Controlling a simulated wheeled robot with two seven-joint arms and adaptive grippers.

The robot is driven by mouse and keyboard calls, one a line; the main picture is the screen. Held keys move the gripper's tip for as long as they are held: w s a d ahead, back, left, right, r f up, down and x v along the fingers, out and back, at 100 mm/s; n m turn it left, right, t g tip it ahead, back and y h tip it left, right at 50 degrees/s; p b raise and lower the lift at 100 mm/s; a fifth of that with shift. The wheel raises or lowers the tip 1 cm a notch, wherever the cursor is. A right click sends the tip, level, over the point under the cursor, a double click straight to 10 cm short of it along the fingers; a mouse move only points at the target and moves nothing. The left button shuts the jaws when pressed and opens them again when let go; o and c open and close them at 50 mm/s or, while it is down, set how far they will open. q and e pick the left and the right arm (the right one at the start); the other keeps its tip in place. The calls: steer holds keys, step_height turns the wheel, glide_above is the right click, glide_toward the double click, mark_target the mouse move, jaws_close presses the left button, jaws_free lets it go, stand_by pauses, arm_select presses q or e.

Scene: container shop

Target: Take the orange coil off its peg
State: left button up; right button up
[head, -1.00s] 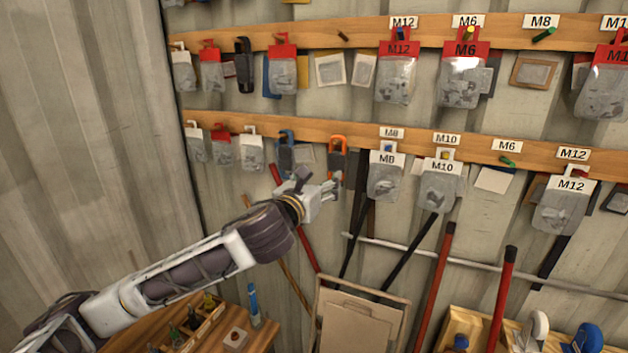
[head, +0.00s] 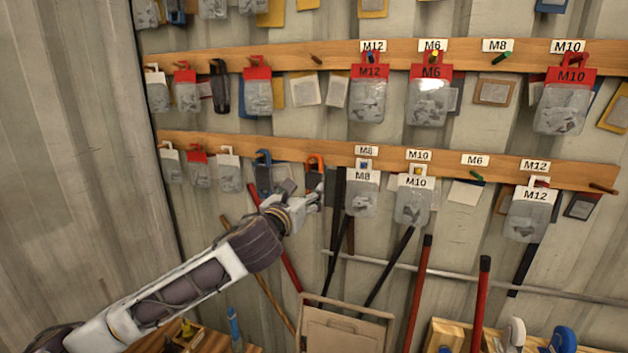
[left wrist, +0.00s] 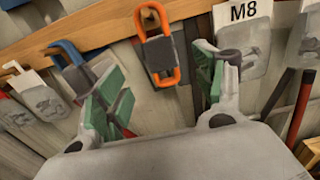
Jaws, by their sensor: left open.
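The orange coil (left wrist: 155,45) is a long orange loop with a dark grey band around its middle. It hangs on the lower wooden rail, and its top also shows in the head view (head: 314,162). My left gripper (head: 318,192) is just below and in front of it, hiding part of it in the head view. In the left wrist view the left gripper (left wrist: 160,95) is open and empty, with the coil ahead between its green-padded fingers, not gripped. My right gripper is not in view.
A blue coil (left wrist: 72,65) hangs to the left of the orange one, near a finger. The M8 bag (head: 361,192) hangs close on the right, with the M10 bag (head: 413,203) beyond it.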

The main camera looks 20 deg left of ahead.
mark_target(313, 179)
arm_select(q)
steer(key=shift+w+d+p, duration=0.15)
steer(key=shift+w+p, duration=0.75)
steer(key=shift+w, duration=4.1)
steer(key=c, duration=1.2)
steer(key=shift+r+p, duration=0.3)
steer(key=shift+p, duration=0.45)
steer(key=shift+s, duration=0.15)
